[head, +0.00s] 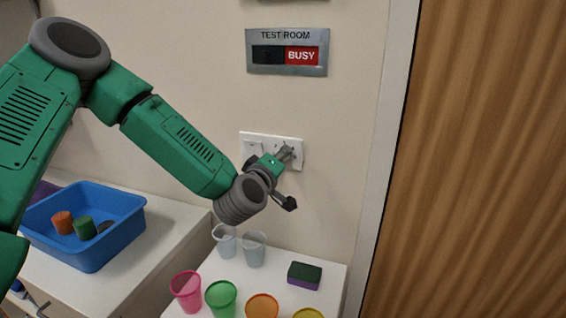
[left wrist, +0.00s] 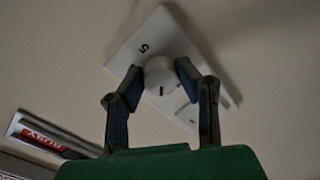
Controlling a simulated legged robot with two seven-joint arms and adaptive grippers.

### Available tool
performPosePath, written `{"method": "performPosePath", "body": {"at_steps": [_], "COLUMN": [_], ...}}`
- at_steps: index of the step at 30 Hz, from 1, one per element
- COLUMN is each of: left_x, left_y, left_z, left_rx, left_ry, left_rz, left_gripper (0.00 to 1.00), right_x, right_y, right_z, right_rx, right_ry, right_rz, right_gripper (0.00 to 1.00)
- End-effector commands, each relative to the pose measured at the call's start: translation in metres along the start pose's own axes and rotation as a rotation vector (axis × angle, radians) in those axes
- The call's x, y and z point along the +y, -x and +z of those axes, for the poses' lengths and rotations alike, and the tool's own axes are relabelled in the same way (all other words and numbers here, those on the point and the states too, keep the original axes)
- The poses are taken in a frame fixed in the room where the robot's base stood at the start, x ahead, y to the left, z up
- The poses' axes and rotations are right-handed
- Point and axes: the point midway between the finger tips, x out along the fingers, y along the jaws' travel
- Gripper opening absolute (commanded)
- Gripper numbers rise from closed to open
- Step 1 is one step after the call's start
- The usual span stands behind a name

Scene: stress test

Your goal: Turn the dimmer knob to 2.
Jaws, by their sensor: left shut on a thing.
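The white wall plate (head: 246,147) holds a switch at its left and the dimmer knob at its right. My left gripper (head: 284,153) is at the right part of the plate and hides the knob in the head view. In the left wrist view, the round white dimmer knob (left wrist: 160,79) sits between the two fingers of my left gripper (left wrist: 158,78), which are shut on it. A dark pointer line shows on the knob's face. A "5" is printed on the plate (left wrist: 190,40) beside it; other marks cannot be read. My right gripper is not in view.
A "TEST ROOM / BUSY" sign (head: 287,52) hangs above the plate. Below are several cups, including a pink cup (head: 186,291), and a sponge (head: 304,275) on a white table. A blue tub (head: 88,248) stands left. A wooden door (head: 480,170) is at right.

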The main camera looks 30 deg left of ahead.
Motion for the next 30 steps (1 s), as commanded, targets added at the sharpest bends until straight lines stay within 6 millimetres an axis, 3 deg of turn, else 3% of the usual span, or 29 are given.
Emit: {"method": "performPosePath", "body": {"at_steps": [14, 15, 16, 26, 30], "left_x": [-0.003, -0.003, -0.003, -0.001, -0.001], "left_y": [0.000, 0.000, 0.000, 0.000, 0.012], "left_z": [-0.002, -0.002, -0.002, 0.000, 0.001], "left_rx": [0.005, 0.005, 0.005, 0.001, -0.001], "left_ry": [0.015, 0.015, 0.015, 0.014, 0.014], "left_rz": [-0.005, -0.005, -0.005, -0.003, -0.003], "left_gripper": [0.00, 0.36, 0.46, 0.49, 0.49], "right_x": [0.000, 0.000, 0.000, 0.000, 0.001], "right_y": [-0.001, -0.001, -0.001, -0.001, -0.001], "right_z": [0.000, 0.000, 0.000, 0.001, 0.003], "right_rx": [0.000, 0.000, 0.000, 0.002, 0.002], "right_ry": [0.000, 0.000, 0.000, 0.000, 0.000], "right_rz": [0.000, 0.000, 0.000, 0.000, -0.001], "right_gripper": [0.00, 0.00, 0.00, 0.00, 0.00]}}
